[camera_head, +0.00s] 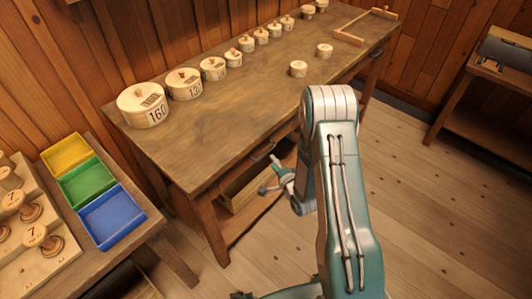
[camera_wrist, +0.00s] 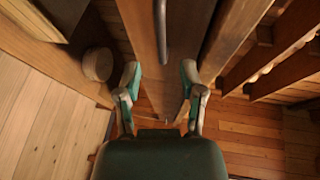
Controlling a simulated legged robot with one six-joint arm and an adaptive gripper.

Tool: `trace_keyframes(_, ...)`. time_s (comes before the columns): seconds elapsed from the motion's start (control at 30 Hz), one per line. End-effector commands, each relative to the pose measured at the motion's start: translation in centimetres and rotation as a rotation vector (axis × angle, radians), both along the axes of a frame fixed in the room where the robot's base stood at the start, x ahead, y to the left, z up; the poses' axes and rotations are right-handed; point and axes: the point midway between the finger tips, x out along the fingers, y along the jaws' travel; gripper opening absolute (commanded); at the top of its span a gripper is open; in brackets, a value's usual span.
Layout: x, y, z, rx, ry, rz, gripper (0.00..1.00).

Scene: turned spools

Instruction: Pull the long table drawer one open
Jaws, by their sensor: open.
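The long wooden table (camera_head: 225,125) runs from the near left to the far right. Its near drawer has a dark bar handle (camera_head: 263,151) on the front; the drawer looks shut, and its number does not show. My gripper (camera_head: 270,188) is in front of the table, a little below that handle, partly hidden by my arm. In the wrist view my gripper (camera_wrist: 159,75) is open with nothing between its fingers. A dark handle (camera_wrist: 161,30) lies ahead, between the lines of the two fingertips and apart from them.
Numbered round lidded boxes (camera_head: 144,106) line the table's back edge, with two smaller ones nearer the front. A second handle (camera_head: 377,52) is farther right. A side bench with yellow, green and blue trays (camera_head: 112,216) stands left. Open floor (camera_head: 430,190) lies right.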

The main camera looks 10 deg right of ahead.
Motion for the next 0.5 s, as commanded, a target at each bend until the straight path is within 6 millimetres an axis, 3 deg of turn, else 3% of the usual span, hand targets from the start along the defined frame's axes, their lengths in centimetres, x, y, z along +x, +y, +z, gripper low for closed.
trace_keyframes(0.3,5.3,1.3,-1.1,-0.001,-0.001,0.001,0.51)
trace_keyframes(0.5,6.6,1.5,-1.3,-0.001,0.000,0.000,0.51)
